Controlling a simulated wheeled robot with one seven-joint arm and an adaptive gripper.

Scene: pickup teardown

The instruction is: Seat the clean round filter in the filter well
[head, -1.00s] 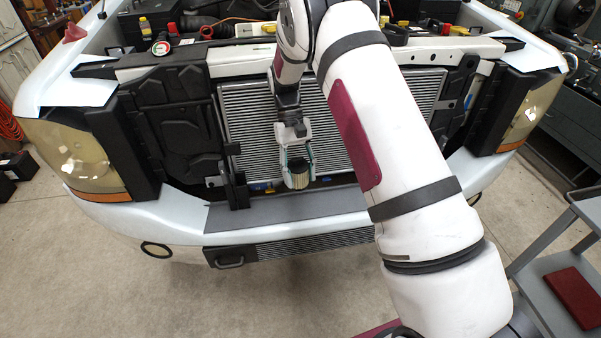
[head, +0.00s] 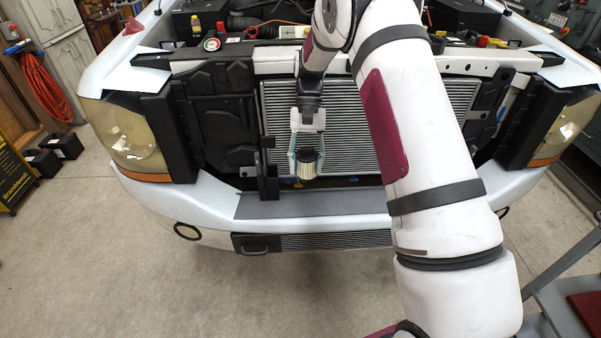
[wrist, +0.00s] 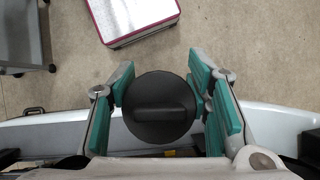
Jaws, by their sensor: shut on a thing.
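My gripper (head: 307,158) hangs upright in front of the truck's radiator, above the bumper. It is shut on a round filter (head: 307,173) with a pale pleated side and a black top. In the wrist view the filter's black cap (wrist: 160,122), with a raised bar across it, sits between the teal finger pads of my gripper (wrist: 163,88). The filter's lower end is not clear. I cannot pick out the filter well in either view; the engine bay is seen only at a low angle.
The radiator (head: 330,120) is close behind the filter, with a black bracket (head: 266,178) to its left. The bumper (head: 310,204) lies below. A grey cart (head: 570,295) stands at lower right. The wrist view shows a pink-edged pale tray-like object (wrist: 132,18). Open floor (head: 140,270) lies in front.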

